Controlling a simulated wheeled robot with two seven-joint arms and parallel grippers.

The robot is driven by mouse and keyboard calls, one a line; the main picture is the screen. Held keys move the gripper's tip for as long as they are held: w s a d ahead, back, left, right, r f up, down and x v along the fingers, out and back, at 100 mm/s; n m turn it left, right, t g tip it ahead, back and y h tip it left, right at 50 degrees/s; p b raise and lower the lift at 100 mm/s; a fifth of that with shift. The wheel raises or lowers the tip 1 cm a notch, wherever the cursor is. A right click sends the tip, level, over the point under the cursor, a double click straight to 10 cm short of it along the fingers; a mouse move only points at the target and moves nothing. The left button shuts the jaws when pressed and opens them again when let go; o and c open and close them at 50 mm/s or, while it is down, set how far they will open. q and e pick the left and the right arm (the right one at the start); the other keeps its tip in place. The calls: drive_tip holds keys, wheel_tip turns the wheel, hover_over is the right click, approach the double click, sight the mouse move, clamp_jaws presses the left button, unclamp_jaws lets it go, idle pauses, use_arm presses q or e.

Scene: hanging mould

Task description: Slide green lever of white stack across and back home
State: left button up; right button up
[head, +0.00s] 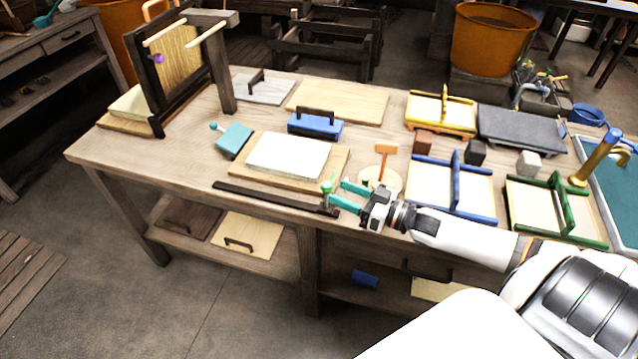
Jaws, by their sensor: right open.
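The white stack (288,153) is a white slab lying on a wooden board near the front of the table. A dark rail (270,197) runs along the table's front edge before it. The green lever (327,187) stands upright at the right end of this rail. My right gripper (337,193) reaches in from the right with teal fingers. It is open, its fingertips right beside the lever; I cannot tell whether they touch it or straddle it. My left gripper is not in view.
An orange T-shaped piece (384,160) on a round base stands just behind my right gripper. A blue-framed tray (452,187) and a green-framed tray (553,208) lie to the right.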

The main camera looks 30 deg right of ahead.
drive_tip(key=x, duration=0.7)
drive_tip(key=shift+w, duration=0.1)
clamp_jaws()
